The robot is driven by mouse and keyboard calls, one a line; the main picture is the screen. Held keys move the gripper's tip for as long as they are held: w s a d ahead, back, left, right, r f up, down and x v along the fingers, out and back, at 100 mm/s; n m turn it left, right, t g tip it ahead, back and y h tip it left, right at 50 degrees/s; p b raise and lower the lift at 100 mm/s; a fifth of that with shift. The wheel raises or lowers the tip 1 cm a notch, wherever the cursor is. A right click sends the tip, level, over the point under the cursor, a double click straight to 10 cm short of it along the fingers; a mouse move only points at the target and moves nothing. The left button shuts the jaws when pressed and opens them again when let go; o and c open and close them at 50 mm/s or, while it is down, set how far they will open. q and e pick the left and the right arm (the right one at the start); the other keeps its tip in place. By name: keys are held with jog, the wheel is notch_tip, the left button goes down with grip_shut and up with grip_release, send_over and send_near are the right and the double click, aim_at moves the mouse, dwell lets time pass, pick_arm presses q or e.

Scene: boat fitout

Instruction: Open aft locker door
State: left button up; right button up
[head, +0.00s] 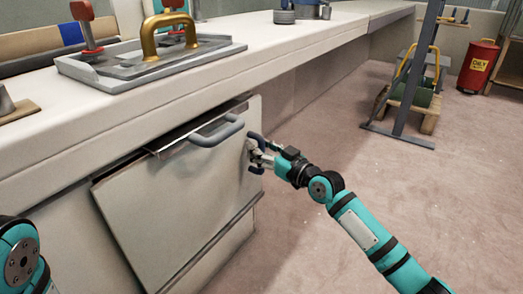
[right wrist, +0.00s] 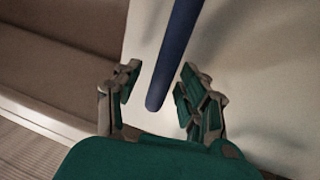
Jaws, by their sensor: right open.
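A pale locker door (head: 165,205) sits in the front of the bench at lower left. Its top edge stands out from the bench front, with a dark gap behind it. A blue-grey curved handle (head: 216,132) is on its upper part. A similar blue-grey piece (head: 254,136) shows at the door's right edge, beside my right gripper (head: 257,153). In the right wrist view the open fingers (right wrist: 158,88) stand either side of a dark blue bar (right wrist: 173,62), with pale panel behind. I cannot tell whether they touch it. My left gripper is out of view.
The long bench top (head: 100,108) overhangs the door and carries a grey hatch plate (head: 100,68) with a gold handle (head: 163,45). The floor (head: 320,240) to the right is mostly clear. A grey post (head: 415,75) and a red bin (head: 479,65) stand farther back.

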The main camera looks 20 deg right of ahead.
jog(key=shift+c, duration=0.4)
grip_shut()
jog(key=shift+w+f, duration=0.1)
